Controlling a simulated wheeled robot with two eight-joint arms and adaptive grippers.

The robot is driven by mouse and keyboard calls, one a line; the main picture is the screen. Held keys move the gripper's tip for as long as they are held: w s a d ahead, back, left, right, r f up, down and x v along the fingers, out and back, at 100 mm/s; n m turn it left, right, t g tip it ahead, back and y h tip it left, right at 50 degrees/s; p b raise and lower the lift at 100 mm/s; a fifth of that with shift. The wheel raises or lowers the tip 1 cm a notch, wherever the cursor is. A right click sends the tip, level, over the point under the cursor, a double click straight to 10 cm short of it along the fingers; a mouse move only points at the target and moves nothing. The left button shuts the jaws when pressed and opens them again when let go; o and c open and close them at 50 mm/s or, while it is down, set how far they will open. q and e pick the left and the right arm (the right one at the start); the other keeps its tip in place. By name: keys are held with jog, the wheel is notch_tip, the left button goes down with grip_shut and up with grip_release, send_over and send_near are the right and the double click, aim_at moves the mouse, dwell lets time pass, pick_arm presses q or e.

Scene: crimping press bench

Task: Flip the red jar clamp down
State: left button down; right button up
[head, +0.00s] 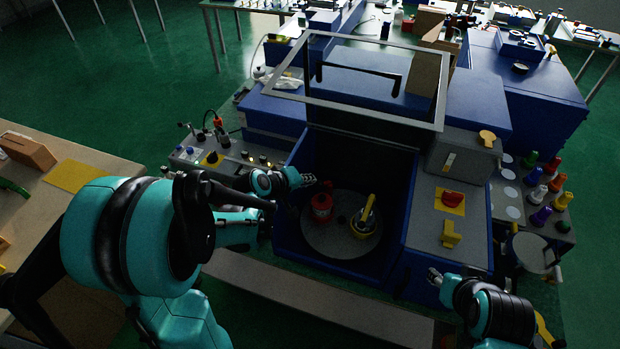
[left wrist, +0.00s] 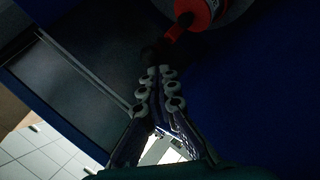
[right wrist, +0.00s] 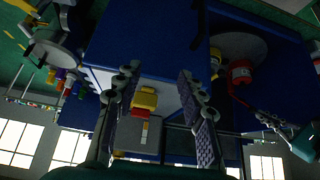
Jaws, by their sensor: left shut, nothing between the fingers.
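The red jar (head: 321,206) stands on a round grey plate (head: 322,241) inside the open blue chamber. It also shows at the top of the left wrist view (left wrist: 197,12), with a red piece (left wrist: 178,28) running from it to a dark part near my fingertips; this looks like its clamp. My left gripper (head: 308,180) is shut and empty, just left of the jar's top. Its fingertips (left wrist: 160,70) are close to the dark part; I cannot tell if they touch. My right gripper (head: 434,276) is open and empty, in front of the machine's right side; its fingers frame the right wrist view (right wrist: 160,72).
A yellow jar (head: 364,226) with a raised yellow handle stands right of the red jar. The framed clear lid (head: 374,58) is raised above the chamber. A red knob (head: 452,199) and yellow switch (head: 450,234) sit on the right panel, with several coloured pegs farther right.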

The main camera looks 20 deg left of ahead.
pick_arm(q)
jog(key=shift+w+r, duration=0.1)
jog(key=shift+w+d+r, duration=0.1)
jog(key=shift+w+r, duration=0.25)
jog(key=shift+w, duration=0.3)
